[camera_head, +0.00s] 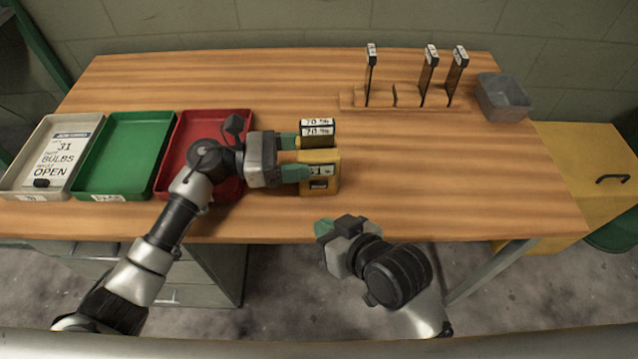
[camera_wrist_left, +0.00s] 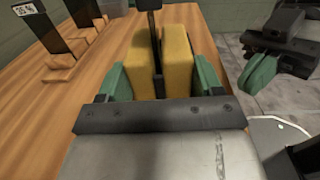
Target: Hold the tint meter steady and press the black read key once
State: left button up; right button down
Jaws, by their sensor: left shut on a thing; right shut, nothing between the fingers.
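The yellow tint meter (camera_head: 329,177) stands near the table's front edge in the head view. A dark tint sample with white "70 %" labels (camera_head: 318,128) shows at its back. In the left wrist view the meter (camera_wrist_left: 179,65) has two yellow halves with a dark strip between them. My left gripper (camera_head: 302,157) is shut on the meter from the left, with green fingers on both sides. A small dark patch (camera_head: 319,184) is on the meter's front; I cannot tell if it is the read key. My right gripper (camera_head: 323,228) is shut and empty, apart from the meter, at the front edge.
White (camera_head: 14,180), green (camera_head: 125,150) and red (camera_head: 176,160) trays stand on the left. A wooden rack (camera_head: 408,97) with three upright tint samples and a grey bin (camera_head: 503,97) stand at the back right. The table right of the meter is clear.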

dwell(0.3)
pick_arm(q)
jog(key=o, duration=0.8)
jog(key=shift+o, duration=0.2)
jog(key=shift+a, duration=0.1)
